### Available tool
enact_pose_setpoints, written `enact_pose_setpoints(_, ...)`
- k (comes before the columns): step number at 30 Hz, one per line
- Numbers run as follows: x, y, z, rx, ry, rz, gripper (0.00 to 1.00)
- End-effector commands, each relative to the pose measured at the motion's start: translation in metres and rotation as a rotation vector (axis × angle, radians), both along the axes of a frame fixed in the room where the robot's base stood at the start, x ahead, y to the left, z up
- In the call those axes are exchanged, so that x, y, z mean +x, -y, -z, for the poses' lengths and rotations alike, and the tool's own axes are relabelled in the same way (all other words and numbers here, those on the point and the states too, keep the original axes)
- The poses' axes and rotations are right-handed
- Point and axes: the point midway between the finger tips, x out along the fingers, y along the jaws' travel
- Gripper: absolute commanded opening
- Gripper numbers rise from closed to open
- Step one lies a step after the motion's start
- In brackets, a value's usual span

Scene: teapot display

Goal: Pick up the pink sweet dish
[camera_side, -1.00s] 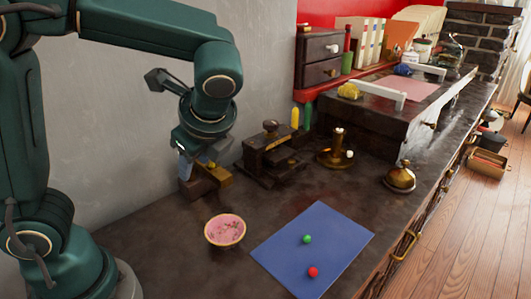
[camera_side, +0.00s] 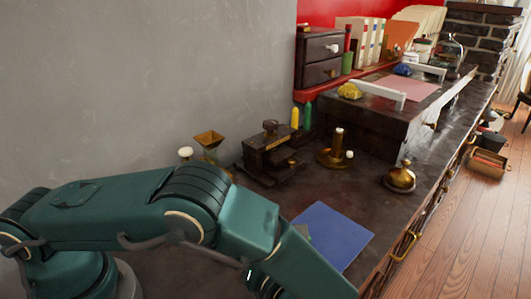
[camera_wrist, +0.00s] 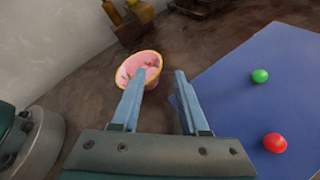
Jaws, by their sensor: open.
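In the wrist view the pink sweet dish (camera_wrist: 134,64), a small round bowl with a yellowish rim, sits on the dark desk. My gripper (camera_wrist: 162,74) is open and empty. Its left finger overlaps the near right part of the dish in the picture, and its right finger lies to the right of it, by the blue mat's edge. I cannot tell whether a finger touches the dish. In the side view my arm hides the dish and the fingers.
A blue mat (camera_side: 337,232) lies to the right, with a green ball (camera_wrist: 260,76) and a red ball (camera_wrist: 275,143) on it in the wrist view. A brass candlestick (camera_side: 334,153), a brass bell (camera_side: 400,178) and a dark wooden device (camera_side: 268,158) stand farther back.

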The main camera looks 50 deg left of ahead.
Motion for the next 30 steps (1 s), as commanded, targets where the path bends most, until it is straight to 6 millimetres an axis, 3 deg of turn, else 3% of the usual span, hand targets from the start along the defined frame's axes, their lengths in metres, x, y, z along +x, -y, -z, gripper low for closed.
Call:
enact_pose_setpoints(9, 0.013, -0.034, 0.013, -0.001, -0.001, -0.005, 0.44)
enact_pose_setpoints(20, 0.015, -0.040, 0.015, -0.002, 0.000, -0.003, 0.44)
enact_pose_setpoints(23, 0.015, -0.039, 0.015, -0.003, 0.000, -0.003, 0.06)
enact_pose_setpoints(24, 0.015, -0.039, 0.015, -0.004, 0.001, -0.004, 0.00)
enact_pose_setpoints(30, 0.015, -0.039, 0.015, -0.004, 0.001, -0.003, 0.00)
